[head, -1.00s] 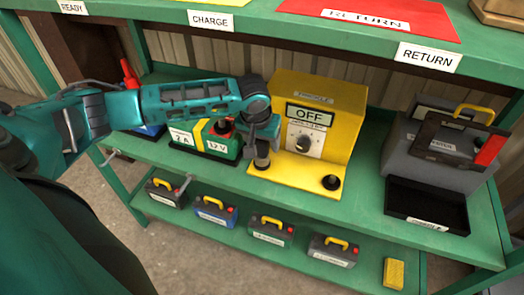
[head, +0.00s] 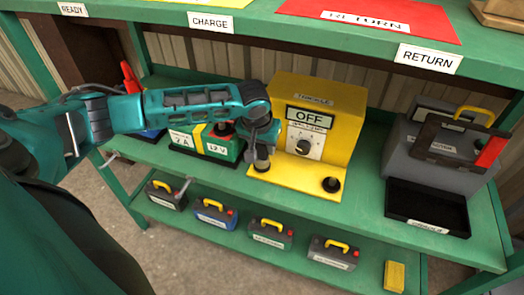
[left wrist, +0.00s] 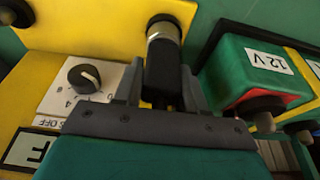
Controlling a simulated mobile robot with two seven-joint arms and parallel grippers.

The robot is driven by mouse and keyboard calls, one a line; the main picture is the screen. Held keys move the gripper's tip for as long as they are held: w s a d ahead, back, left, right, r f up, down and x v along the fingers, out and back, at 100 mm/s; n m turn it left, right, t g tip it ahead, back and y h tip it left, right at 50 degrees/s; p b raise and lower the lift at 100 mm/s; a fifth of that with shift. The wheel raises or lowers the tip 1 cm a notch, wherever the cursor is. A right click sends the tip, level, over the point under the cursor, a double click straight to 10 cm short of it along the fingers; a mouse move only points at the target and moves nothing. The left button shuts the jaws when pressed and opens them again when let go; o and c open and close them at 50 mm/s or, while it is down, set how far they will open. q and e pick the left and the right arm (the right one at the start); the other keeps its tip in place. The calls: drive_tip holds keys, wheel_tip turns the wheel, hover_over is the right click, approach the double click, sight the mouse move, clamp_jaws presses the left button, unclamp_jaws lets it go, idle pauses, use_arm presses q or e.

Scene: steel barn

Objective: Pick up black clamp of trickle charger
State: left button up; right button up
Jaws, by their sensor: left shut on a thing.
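The yellow trickle charger (head: 345,105) stands on the middle shelf, its display reading OFF above a dial. My left gripper (head: 262,146) is at the charger's front left. In the left wrist view its fingers (left wrist: 162,92) are shut on a black clamp (left wrist: 161,70), a dark cylinder with a grey band. In the head view the clamp (head: 261,152) is upright over the yellow base, its upper part hidden by the gripper. Whether it touches the base I cannot tell. Another black round piece (head: 331,184) sits on the base's right. My right gripper is not in view.
A green 12 V battery (head: 222,145) stands close left of the gripper. A grey unit with a yellow handle (head: 440,165) and a black tray (head: 425,205) are at the right. Several small batteries with yellow handles line the lower shelf (head: 225,238).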

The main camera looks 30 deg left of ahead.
use_arm(q)
drive_tip(key=shift+r, duration=0.1)
clamp_jaws()
drive_tip(key=shift+r, duration=0.55)
wheel_tip(320, 180, up, 2)
drive_tip(key=shift+r+p, duration=0.25)
drive_tip(key=shift+p, duration=0.2)
drive_tip(key=s+d+r+p, duration=0.1)
drive_tip(key=s+d+p, duration=0.1)
drive_tip(key=s, duration=0.6)
drive_tip(key=s+d+r+p, duration=0.2)
drive_tip(key=s+p, duration=0.1)
drive_tip(key=s, duration=0.6)
drive_tip(key=shift+s+p, duration=0.25)
drive_tip(key=shift+p, duration=0.15)
drive_tip(key=shift+d, duration=0.1)
